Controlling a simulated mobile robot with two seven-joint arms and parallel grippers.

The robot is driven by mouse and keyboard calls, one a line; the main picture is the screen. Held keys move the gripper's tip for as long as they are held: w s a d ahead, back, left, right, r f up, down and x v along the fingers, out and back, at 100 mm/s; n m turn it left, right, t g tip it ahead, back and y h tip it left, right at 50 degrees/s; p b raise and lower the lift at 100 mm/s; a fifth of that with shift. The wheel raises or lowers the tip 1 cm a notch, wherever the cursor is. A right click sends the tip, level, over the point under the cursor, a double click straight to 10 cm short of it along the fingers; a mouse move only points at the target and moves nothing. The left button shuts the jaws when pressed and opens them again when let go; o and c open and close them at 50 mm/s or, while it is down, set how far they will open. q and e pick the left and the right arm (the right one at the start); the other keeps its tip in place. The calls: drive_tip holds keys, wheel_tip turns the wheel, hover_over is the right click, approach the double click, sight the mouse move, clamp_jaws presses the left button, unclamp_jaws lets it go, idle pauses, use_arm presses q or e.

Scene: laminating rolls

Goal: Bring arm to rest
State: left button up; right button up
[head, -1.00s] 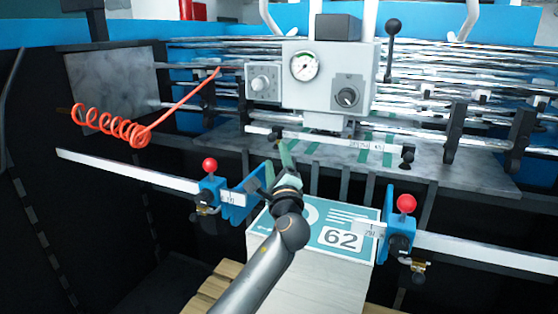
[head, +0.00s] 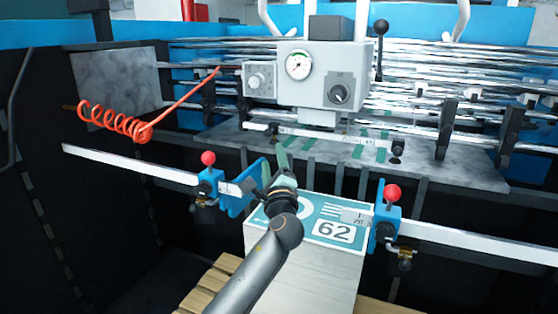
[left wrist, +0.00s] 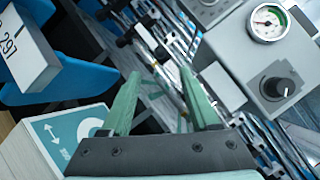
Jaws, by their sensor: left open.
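My left arm reaches up from the bottom of the head view, and its gripper (head: 281,160) is over the rear left part of the stack of printed sheets (head: 305,270). The stack's top sheet is teal and white with a "62" label. In the left wrist view the two green fingers of the gripper (left wrist: 160,85) are spread apart with nothing between them. A corner of the stack (left wrist: 60,135) shows at the lower left there. My right gripper is not in view.
Blue side stops with red knobs stand left (head: 210,180) and right (head: 388,218) of the stack on ruled bars. Behind are a grey control box (head: 318,75) with a gauge, and metal rollers. An orange coiled hose (head: 112,122) hangs at left. Wooden slats (head: 215,285) lie below.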

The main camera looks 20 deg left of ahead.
use_arm(q)
drive_tip(key=s+d+f+n+g+h, duration=0.1)
drive_tip(key=s+d+f+n+h, duration=0.2)
drive_tip(key=f, duration=0.7)
drive_tip(key=s+d+f+g+h, duration=0.25)
drive_tip(key=s+f, duration=0.25)
drive_tip(key=f, duration=0.6)
drive_tip(key=s+d+f+n+g+h, duration=0.1)
drive_tip(key=s+d+f+n+h, duration=0.2)
drive_tip(key=f, duration=0.7)
drive_tip(key=s+d+f+n+g+h, duration=0.2)
drive_tip(key=s+f+n, duration=0.3)
drive_tip(key=s, duration=0.8)
drive_tip(key=s+d+f+n+g+h, duration=0.1)
drive_tip(key=s+f+n, duration=0.4)
drive_tip(key=s, duration=0.8)
wheel_tip(320, 180, down, 4)
drive_tip(key=shift+d+r+g+h, duration=0.2)
drive_tip(key=shift+d+g+h, duration=0.15)
drive_tip(key=shift+d+h, duration=0.55)
